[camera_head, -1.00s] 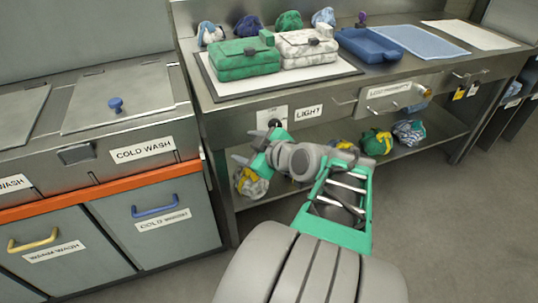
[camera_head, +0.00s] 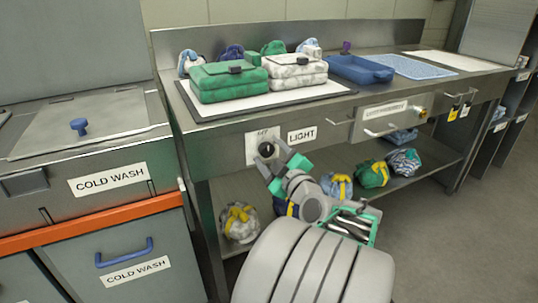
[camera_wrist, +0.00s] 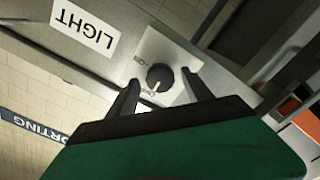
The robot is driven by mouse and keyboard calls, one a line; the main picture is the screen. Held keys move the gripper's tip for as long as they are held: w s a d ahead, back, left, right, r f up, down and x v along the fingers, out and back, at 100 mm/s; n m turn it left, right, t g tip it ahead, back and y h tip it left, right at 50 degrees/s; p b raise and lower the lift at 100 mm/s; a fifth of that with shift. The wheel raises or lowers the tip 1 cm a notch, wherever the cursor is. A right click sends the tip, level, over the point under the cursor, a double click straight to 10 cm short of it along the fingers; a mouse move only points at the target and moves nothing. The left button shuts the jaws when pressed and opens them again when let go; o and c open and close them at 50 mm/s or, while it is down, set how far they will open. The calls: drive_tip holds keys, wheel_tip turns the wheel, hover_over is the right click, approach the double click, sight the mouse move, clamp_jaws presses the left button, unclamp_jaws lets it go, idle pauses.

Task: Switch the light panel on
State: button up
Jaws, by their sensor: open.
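A round black knob (camera_head: 266,149) sits on a white plate (camera_head: 258,158) on the front of the steel bench, beside a LIGHT label (camera_head: 302,135). In the wrist view the knob (camera_wrist: 160,77) shows a pale pointer mark towards the lower of two small markings, which seems to read OFF. My gripper (camera_head: 276,172) is open just in front of the plate. In the wrist view its two dark fingers (camera_wrist: 160,90) lie either side of the knob; whether they touch it I cannot tell. A flat white panel (camera_head: 200,113) lies on the bench under two bags and looks unlit.
A green bag (camera_head: 229,83) and a white patterned bag (camera_head: 296,73) stand on the panel. A blue tray (camera_head: 357,70) is to their right. Bundles such as a grey-yellow one (camera_head: 238,223) sit on the lower shelf. The cold wash unit (camera_head: 110,180) stands close on the left.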

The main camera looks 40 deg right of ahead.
drive_tip(key=shift+c, duration=0.5)
clamp_jaws()
